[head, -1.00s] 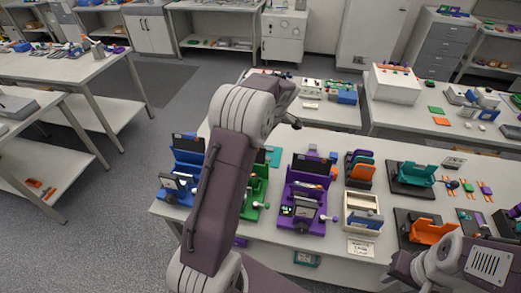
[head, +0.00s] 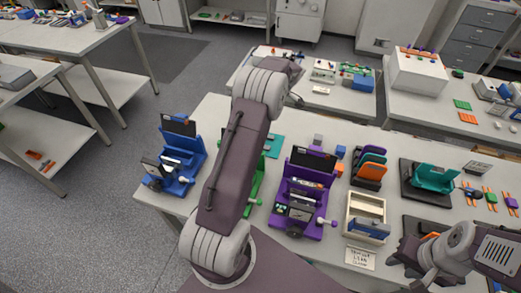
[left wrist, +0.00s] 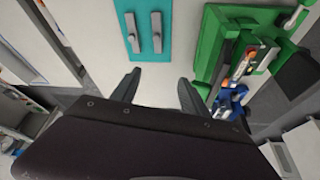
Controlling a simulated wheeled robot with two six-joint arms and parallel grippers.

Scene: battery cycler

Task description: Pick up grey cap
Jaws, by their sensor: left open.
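In the left wrist view a teal plate (left wrist: 143,52) lies on the pale bench with two small grey elongated pieces, a left one (left wrist: 132,34) and a right one (left wrist: 157,34). I cannot tell whether either is the grey cap. My left gripper (left wrist: 158,88) is open and empty, its fingers below the plate in that picture. In the head view the teal plate (head: 273,146) shows beside my left arm, which hides part of the bench and the left fingers. My right gripper (head: 404,256) is at the lower right over the bench's front; its jaws are unclear.
A green stand (left wrist: 213,50) is right of the plate, with a blue part (left wrist: 228,103) near it. A blue stand (head: 180,155), a purple stand (head: 302,190), a cream tray (head: 351,220) and a dark-based teal holder (head: 433,178) stand along the bench.

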